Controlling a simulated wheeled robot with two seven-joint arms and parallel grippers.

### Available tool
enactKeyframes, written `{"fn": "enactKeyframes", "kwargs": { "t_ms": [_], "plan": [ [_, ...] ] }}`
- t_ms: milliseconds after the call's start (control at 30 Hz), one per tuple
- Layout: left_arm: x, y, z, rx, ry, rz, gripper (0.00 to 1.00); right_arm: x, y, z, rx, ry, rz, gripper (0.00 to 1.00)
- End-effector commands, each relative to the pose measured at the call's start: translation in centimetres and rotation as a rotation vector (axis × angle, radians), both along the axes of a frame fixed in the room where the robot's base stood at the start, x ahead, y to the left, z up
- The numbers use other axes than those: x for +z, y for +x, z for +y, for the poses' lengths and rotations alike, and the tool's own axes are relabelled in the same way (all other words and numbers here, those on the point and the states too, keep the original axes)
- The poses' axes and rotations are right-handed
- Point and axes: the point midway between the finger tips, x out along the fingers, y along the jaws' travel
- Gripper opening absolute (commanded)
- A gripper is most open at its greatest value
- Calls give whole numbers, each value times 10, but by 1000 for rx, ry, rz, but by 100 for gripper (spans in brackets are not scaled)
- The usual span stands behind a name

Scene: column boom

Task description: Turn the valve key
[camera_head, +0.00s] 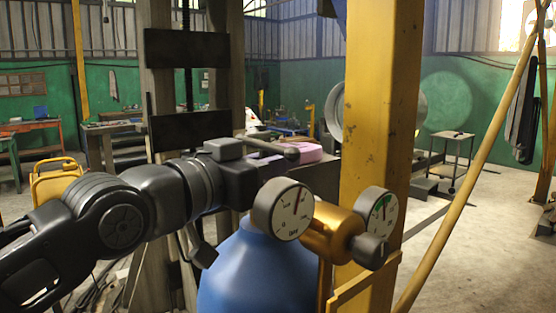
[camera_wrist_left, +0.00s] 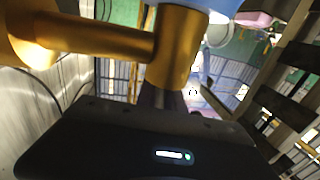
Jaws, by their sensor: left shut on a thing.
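A blue gas cylinder (camera_head: 255,270) stands at the bottom middle of the head view, with a brass valve body (camera_head: 325,232) and two round gauges, one white (camera_head: 284,209) and one with a green band (camera_head: 377,214). A dark bar with a rounded end, which looks like the valve key (camera_head: 289,154), sticks out above my left gripper (camera_head: 250,177). The gripper is shut at the key, behind the white gauge; its fingertips are mostly hidden. In the left wrist view the brass valve (camera_wrist_left: 178,50) is close to the gripper's dark body. My right gripper is not in view.
A yellow post (camera_head: 380,100) stands just right of the valve, and a slanted yellow pole (camera_head: 480,155) is further right. A dark column frame (camera_head: 158,70) stands behind my left arm. A pink object (camera_head: 308,152) lies behind the cylinder. Open floor is at right.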

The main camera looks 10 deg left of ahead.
Motion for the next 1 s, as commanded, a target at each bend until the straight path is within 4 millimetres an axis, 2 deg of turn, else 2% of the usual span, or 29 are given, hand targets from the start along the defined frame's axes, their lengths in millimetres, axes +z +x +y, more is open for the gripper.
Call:
{"fn": "enactKeyframes", "kwargs": {
  "t_ms": [600, 1000],
  "plan": [
    [0, -1, -1, -24, -2, 0, 0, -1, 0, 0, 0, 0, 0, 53],
    [0, -4, -6, -186, -5, -2, 0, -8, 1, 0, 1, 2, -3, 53]
  ]
}}
